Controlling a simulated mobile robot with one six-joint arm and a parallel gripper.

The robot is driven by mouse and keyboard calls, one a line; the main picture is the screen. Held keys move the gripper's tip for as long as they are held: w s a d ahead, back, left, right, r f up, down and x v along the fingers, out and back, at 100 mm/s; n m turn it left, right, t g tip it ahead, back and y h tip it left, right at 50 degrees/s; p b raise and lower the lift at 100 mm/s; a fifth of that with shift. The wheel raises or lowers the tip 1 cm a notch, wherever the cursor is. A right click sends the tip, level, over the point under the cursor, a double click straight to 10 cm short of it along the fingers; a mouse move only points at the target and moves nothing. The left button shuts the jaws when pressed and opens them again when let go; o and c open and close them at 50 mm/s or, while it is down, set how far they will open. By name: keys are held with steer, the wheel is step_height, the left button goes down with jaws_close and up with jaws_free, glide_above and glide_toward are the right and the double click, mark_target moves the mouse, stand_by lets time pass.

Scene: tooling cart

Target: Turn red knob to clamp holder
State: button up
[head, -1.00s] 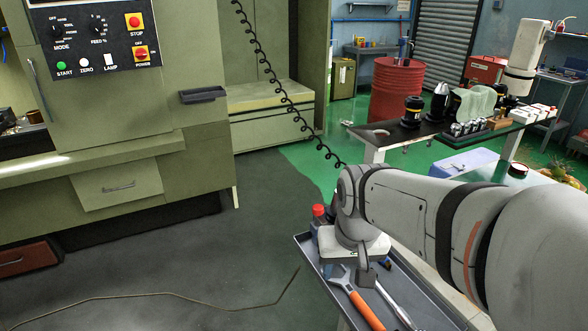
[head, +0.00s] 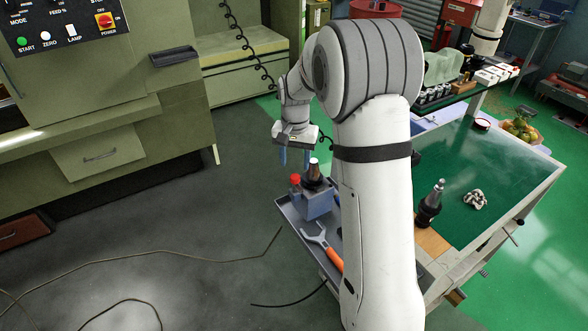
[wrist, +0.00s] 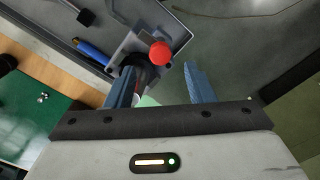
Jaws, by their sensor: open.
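The red knob (head: 295,179) sits on the left side of a grey-blue clamp block (head: 316,204) on the cart tray. A dark tool holder (head: 313,176) with a metallic top stands upright in the block. My gripper (head: 294,163) is open, its two blue fingers pointing down, and appears just above the knob and beside the holder. In the wrist view, the knob (wrist: 160,53) shows between and slightly beyond the fingertips (wrist: 158,70). I cannot tell whether anything touches.
An orange-handled wrench (head: 328,247) lies on the grey tray (head: 289,206) in front of the block. A green-topped table (head: 500,160) to the right bears another dark holder (head: 430,203). The machine cabinet (head: 85,110) stands left.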

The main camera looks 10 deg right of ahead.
mark_target(295, 176)
steer(key=shift+f+p, duration=0.5)
steer(key=shift+f, duration=2.2)
